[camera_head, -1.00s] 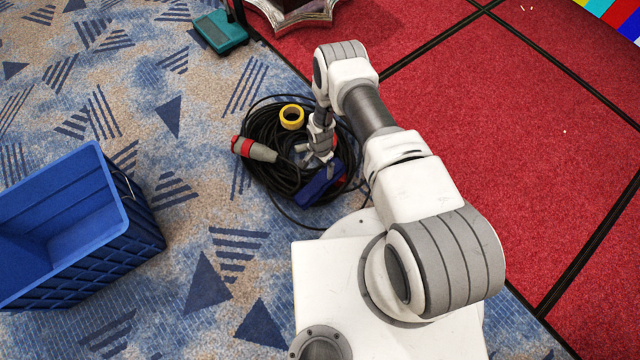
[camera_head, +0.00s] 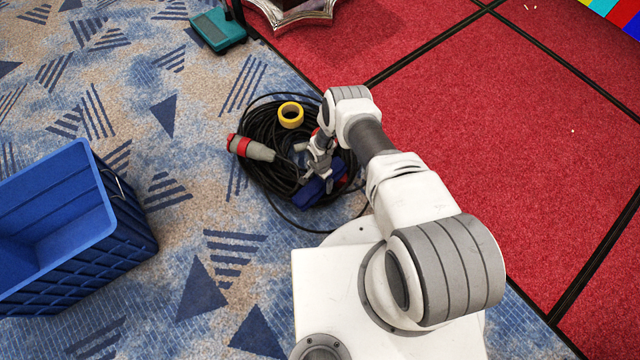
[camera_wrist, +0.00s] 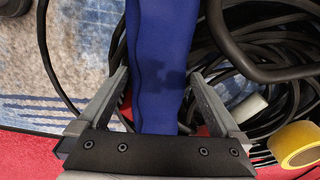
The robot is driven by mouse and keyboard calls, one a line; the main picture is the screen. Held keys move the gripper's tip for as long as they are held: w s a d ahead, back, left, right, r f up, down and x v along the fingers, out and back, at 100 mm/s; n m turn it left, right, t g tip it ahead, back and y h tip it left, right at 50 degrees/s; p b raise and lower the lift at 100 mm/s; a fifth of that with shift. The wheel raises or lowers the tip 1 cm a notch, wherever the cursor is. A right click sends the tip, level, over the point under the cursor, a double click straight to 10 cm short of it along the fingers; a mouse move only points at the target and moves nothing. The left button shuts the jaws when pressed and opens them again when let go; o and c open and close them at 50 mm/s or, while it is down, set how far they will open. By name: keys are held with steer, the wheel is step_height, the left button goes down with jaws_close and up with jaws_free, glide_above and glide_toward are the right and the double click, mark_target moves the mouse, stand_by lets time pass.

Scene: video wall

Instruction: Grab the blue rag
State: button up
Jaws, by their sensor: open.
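The blue rag (camera_head: 312,190) lies on the near side of a coil of black cable in the head view. In the wrist view the blue rag (camera_wrist: 160,60) is a long strip running from the top edge down between the fingers. My gripper (camera_head: 316,176) is right over it in the head view. In the wrist view my gripper (camera_wrist: 160,90) is open, with one finger on each side of the rag and a gap beside each. The rag's near end is hidden behind the gripper body. I cannot tell whether the fingers touch it.
The black cable coil (camera_head: 262,175) surrounds the spot, with a red-and-grey plug (camera_head: 250,148) and a yellow tape roll (camera_head: 291,115) on it. A blue crate (camera_head: 125,230) stands at the left. A teal case (camera_head: 217,30) lies at the back. Red carpet at right is clear.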

steer(key=c, duration=1.2)
steer(key=shift+r, duration=0.2)
